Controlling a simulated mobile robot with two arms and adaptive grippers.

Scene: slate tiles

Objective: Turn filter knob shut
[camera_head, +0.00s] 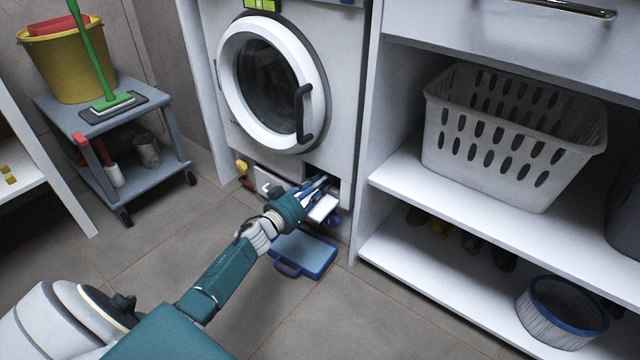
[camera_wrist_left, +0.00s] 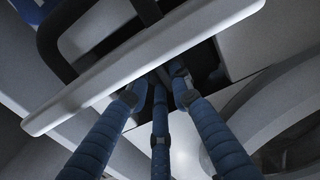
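My left gripper (camera_head: 322,183) reaches into the dark filter opening (camera_head: 326,174) at the bottom right of the white washing machine's front. Its blue fingers (camera_wrist_left: 160,88) come close together at the dark opening in the left wrist view. The filter knob cannot be made out in the dark around the fingertips, so I cannot tell whether they grip it. A white flap (camera_head: 322,208) hangs open below the fingers, and its pale edge (camera_wrist_left: 140,68) crosses the left wrist view. My right gripper is not in view.
A blue tray (camera_head: 303,254) lies on the floor under the opening. The round washer door (camera_head: 262,85) is closed above. A white shelf unit (camera_head: 400,186) with a laundry basket (camera_head: 500,140) stands close on the right. A grey cart (camera_head: 130,143) stands left; floor between is clear.

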